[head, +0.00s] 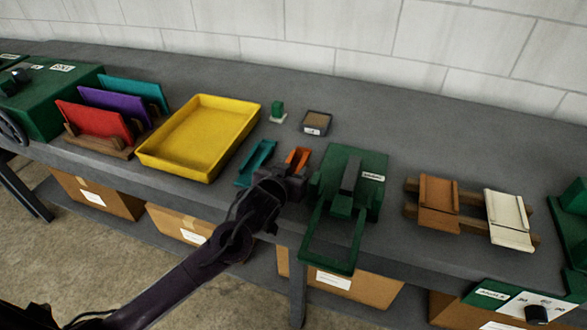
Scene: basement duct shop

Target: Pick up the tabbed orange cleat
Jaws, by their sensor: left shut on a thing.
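The orange cleat (298,157) shows as a short orange channel piece at the middle of the bench (400,150), just beyond my left gripper (288,172). My left gripper is shut on the orange cleat, and its jaws hide the cleat's near end. I cannot tell whether the cleat is lifted or still touches the bench, and its tab is not clear. A teal cleat (257,160) lies just left of the gripper, apart from the orange one. My right gripper is not in view.
A green machine with a loop handle (345,200) stands close on the right. A yellow tray (203,130) lies left, beside a rack of red (92,120), purple and teal sheets. A small grey box (317,122) is behind. Brown (438,204) and cream (508,217) pieces rest on wooden rails right.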

